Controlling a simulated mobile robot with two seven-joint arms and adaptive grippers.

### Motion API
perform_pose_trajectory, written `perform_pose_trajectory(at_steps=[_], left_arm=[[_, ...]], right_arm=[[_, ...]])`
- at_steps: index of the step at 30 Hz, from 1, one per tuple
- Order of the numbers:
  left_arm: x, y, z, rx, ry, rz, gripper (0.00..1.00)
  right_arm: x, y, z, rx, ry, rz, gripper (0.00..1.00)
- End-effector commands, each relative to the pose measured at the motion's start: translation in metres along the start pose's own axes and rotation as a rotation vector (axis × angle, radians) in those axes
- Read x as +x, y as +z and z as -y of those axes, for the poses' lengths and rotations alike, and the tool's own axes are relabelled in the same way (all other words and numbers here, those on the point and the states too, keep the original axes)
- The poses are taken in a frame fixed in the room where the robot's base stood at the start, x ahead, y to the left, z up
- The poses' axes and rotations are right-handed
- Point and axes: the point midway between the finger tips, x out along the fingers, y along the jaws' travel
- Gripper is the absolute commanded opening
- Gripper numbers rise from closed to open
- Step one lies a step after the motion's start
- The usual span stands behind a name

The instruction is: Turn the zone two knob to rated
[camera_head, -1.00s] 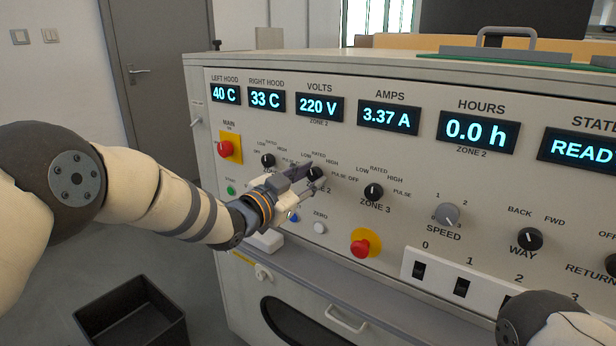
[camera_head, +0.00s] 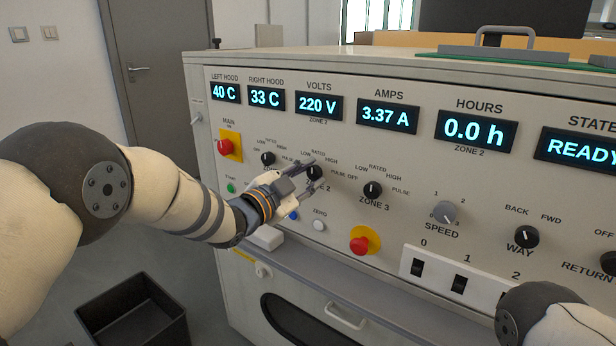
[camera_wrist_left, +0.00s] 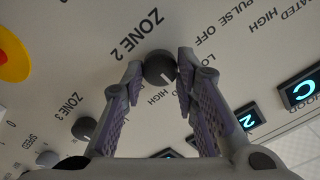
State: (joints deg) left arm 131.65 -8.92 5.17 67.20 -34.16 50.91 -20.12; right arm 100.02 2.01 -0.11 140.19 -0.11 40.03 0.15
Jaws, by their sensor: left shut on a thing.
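The zone two knob (camera_head: 314,172) is a round black knob on the grey front panel, mostly behind my left gripper (camera_head: 313,176) in the head view. In the left wrist view the knob (camera_wrist_left: 159,67) sits between the two fingertips of my left gripper (camera_wrist_left: 158,78), which is shut on it. A small white mark shows on the knob's lower side there, between the LOW and HIGH lettering. The zone two RATED label (camera_head: 318,153) shows just above the gripper in the head view. My right gripper is out of view.
The zone one knob (camera_head: 268,158) is to the left and the zone three knob (camera_head: 372,190) to the right. Below are a blue button (camera_head: 294,215), a white ZERO button (camera_head: 319,225) and a red stop button (camera_head: 359,245). A black bin (camera_head: 135,315) stands on the floor.

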Motion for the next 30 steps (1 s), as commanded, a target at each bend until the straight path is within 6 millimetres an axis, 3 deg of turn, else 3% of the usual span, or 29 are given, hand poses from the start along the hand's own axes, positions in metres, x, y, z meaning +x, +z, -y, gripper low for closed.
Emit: perform_pose_trajectory(at_steps=[4,5,7,8,19,30], left_arm=[[0.0,0.001,0.0,-0.001,0.0,0.001,0.0],[0.0,0.001,0.0,-0.001,0.0,0.001,0.3],[0.0,0.001,0.0,-0.002,0.0,0.001,0.46],[0.0,0.001,0.0,-0.002,0.0,0.001,0.48],[-0.008,0.001,0.0,-0.003,0.002,0.003,0.48],[-0.096,0.0,0.001,-0.003,0.0,0.003,0.48]], right_arm=[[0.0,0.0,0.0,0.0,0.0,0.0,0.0],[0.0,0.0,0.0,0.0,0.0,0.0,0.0],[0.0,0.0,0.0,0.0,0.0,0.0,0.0],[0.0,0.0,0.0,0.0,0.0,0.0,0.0],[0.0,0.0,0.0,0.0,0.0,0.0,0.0],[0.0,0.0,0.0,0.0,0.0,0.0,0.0]])
